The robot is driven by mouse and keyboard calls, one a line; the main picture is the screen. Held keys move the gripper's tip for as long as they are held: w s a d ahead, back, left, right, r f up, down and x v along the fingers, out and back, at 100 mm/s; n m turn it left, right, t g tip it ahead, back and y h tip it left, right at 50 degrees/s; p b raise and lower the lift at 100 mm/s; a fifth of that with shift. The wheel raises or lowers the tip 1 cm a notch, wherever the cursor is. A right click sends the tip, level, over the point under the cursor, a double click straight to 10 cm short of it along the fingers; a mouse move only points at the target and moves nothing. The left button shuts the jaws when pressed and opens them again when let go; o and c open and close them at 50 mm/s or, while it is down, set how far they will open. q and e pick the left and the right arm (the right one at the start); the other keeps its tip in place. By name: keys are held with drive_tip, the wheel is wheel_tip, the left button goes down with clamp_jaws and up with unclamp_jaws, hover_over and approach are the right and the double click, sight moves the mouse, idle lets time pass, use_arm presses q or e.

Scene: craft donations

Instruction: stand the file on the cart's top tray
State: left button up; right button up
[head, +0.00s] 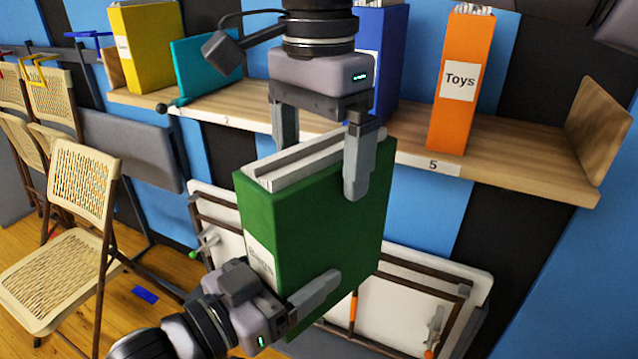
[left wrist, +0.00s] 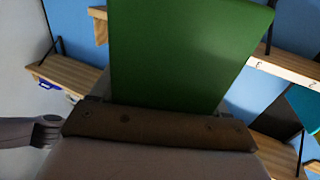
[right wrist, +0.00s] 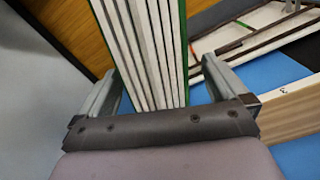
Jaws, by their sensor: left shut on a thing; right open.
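The green file (head: 320,220) is held upright and slightly tilted in front of the shelf, its white page edges at the top and a label on its spine. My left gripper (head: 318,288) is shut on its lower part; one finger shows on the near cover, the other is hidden. The green cover fills the middle of the left wrist view (left wrist: 185,60). My right gripper (head: 322,165) is open at the file's top, its fingers on either side of it. In the right wrist view the pages (right wrist: 145,50) lie between the spread fingers. I cannot make out the cart's top tray.
The wooden shelf (head: 510,160) behind holds an orange "Toys" file (head: 462,85), a blue file (head: 390,60), a teal file (head: 205,65) and a yellow file (head: 147,45). Folded white tables (head: 400,300) lean below. Folding chairs (head: 75,230) stand at left.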

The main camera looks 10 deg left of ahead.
sight(322, 233)
use_arm(q)
drive_tip(key=shift+r, duration=0.15)
use_arm(e)
wheel_tip(322, 233, down, 5)
drive_tip(key=shift+r, duration=0.2)
drive_tip(key=c, duration=1.4)
use_arm(q)
drive_tip(key=o, duration=1.4)
use_arm(e)
drive_tip(key=shift+r, duration=0.1)
drive_tip(key=shift+c, duration=0.5)
use_arm(q)
drive_tip(key=shift+o, duration=0.5)
